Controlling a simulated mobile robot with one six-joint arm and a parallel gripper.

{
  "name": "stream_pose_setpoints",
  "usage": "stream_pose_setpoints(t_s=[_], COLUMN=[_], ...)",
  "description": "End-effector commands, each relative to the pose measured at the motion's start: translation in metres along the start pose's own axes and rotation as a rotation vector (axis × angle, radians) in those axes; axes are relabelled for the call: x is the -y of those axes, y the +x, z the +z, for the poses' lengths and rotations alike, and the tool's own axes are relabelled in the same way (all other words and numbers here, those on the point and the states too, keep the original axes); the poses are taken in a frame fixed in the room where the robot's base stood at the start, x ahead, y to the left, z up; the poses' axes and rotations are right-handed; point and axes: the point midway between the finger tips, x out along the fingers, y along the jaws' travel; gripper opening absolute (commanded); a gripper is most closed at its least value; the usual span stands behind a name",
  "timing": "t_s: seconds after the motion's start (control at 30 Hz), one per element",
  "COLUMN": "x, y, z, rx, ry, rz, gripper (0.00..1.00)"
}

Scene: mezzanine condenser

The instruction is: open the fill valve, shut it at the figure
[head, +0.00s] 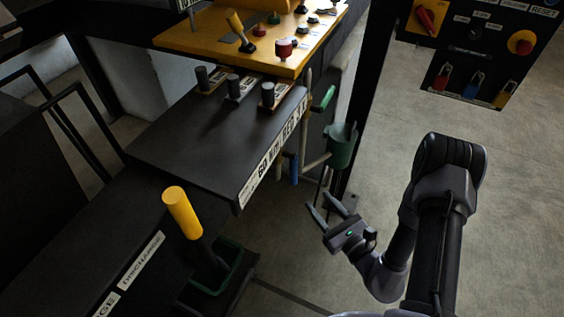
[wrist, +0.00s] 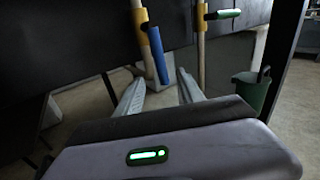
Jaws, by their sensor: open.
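Two pipes with lever handles stand under the edge of the dark bench. A blue lever (head: 294,170) hangs nearly upright beside its pipe; it also shows in the wrist view (wrist: 159,55). A green lever (head: 327,98) sticks out sideways across the other pipe, and it shows in the wrist view (wrist: 223,14) too. I cannot read which one is the fill valve, and I see no readable figure. My gripper (head: 320,203) is open and empty. In the wrist view its fingers (wrist: 158,80) point toward the blue lever, which appears between and beyond the fingertips.
A green bucket (head: 342,147) stands right of the pipes, beside a dark post. The dark bench (head: 200,135) and a yellow control panel (head: 215,32) are at left. A black switch box (head: 485,45) is at upper right. Grey floor is open at right.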

Motion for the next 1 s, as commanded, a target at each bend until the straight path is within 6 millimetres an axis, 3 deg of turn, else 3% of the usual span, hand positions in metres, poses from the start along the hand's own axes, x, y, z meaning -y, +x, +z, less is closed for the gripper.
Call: stream_pose_setpoints(t_s=[0.4,0.6,0.8,1.0], x=[-0.004,-0.004,-0.003,-0.003], y=[0.112,0.152,0.168,0.169], z=[0.002,0.002,0.002,0.002], rx=[0.008,0.006,0.004,0.004], ry=[-0.002,-0.001,0.001,0.001], rz=[0.010,0.009,0.007,0.007], gripper=[0.45,0.45,0.45,0.45])
